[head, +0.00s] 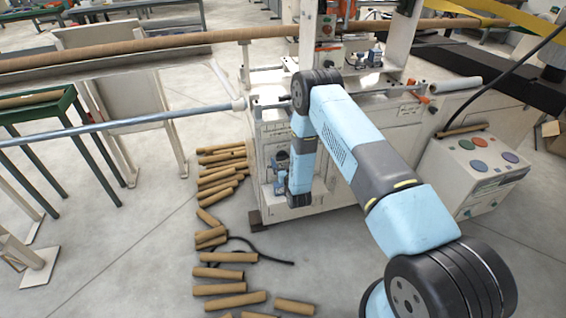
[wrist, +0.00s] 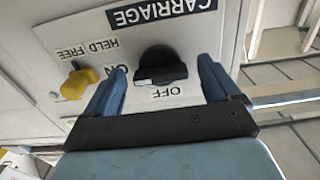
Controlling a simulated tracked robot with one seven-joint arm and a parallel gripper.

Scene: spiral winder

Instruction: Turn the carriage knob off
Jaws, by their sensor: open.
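The carriage knob (wrist: 160,66) is a black rotary knob on a pale panel under a dark CARRIAGE label (wrist: 163,12), which appears upside down in the wrist view. Its grip bar lies roughly left to right, in line with the ON label (wrist: 113,76) at its left. The OFF label (wrist: 170,93) is just below it in the picture. My gripper (wrist: 160,64) is open, with one blue finger on each side of the knob and gaps visible. Contact with the panel cannot be told.
A yellow knob (wrist: 78,82) beside the HELD FREE label stands left of my left finger. In the head view, the pale winder cabinet (head: 400,140), a console with coloured buttons (head: 475,165) and several cardboard tubes (head: 225,273) on the floor surround my arm.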

